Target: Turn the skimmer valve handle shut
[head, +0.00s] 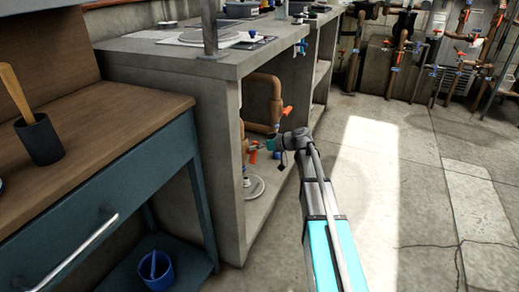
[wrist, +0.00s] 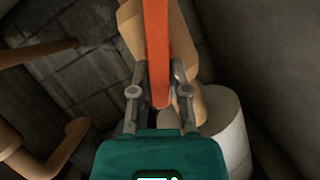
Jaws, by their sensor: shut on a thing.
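An orange-red valve handle (wrist: 157,45) runs lengthwise down the middle of the wrist view. My gripper (wrist: 158,75) is shut on this handle, with one finger on each side of it. The handle's near end shows between the fingers, above the teal gripper body. In the head view, my gripper (head: 266,147) reaches into the opening under the concrete counter, beside a small orange-red handle (head: 253,156). The fingers are too small there to show the hold clearly. No label shows on the handle.
Brown pipes (head: 262,88) and another orange handle (head: 286,111) are close to my gripper. A white cylinder (wrist: 229,128) stands at right in the wrist view. The concrete counter (head: 222,150) frames the opening. Open floor (head: 420,210) lies to the right.

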